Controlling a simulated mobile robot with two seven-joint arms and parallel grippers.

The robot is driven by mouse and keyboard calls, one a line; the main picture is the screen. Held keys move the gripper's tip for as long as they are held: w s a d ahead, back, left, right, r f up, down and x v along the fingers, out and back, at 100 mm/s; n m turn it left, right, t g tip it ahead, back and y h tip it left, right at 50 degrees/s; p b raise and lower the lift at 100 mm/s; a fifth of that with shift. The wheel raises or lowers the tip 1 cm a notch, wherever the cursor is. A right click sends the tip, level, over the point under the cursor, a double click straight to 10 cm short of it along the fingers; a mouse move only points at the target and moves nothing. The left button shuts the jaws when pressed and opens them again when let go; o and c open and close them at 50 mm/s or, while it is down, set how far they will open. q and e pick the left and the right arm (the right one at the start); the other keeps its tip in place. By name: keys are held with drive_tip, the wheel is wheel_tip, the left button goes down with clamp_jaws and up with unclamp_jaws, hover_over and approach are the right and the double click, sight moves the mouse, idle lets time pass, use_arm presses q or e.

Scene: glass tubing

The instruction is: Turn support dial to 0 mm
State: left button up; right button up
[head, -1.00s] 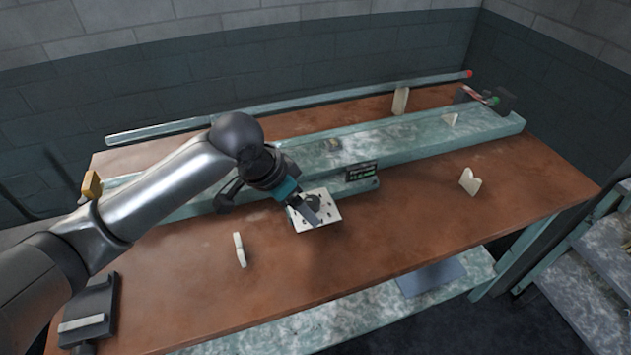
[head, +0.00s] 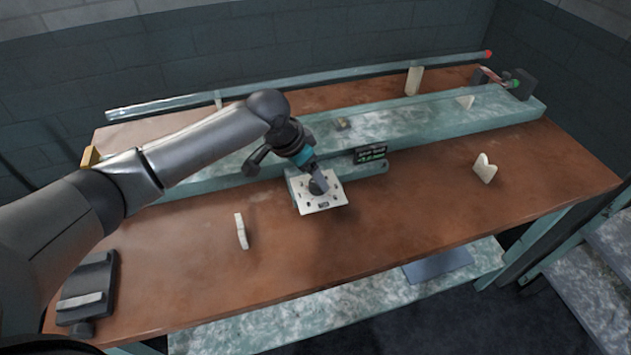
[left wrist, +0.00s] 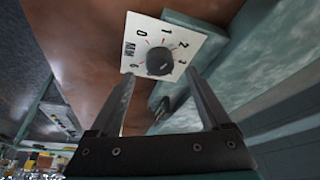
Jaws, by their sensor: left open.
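The support dial is a dark round knob (left wrist: 159,62) on a white square plate (left wrist: 137,28) printed with numbers and "MM". The 0 is at the plate's upper left, with 1 and 2 to its right. In the head view the plate (head: 325,203) sits at the front of the bench fixture, and the knob (head: 317,187) is partly covered by my gripper. My left gripper (head: 320,182) points down at the dial. In the left wrist view my left gripper (left wrist: 163,80) is open, with its fingers either side below the knob. I cannot tell if they touch it. The pointer's exact reading is unclear.
A small dark display (head: 370,153) with green text stands right of the dial. The long pale green rail (head: 430,118) and a glass tube (head: 330,80) lie behind. A cream support (head: 241,231) stands front left, another (head: 484,168) at right. The front brown tabletop is mostly clear.

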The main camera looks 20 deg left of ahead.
sight(315, 183)
use_arm(q)
drive_tip(key=shift+b+x, duration=0.3)
drive_tip(key=shift+x, duration=1.5)
drive_tip(key=shift+w, duration=0.1)
drive_tip(key=shift+c, duration=0.2)
clamp_jaws()
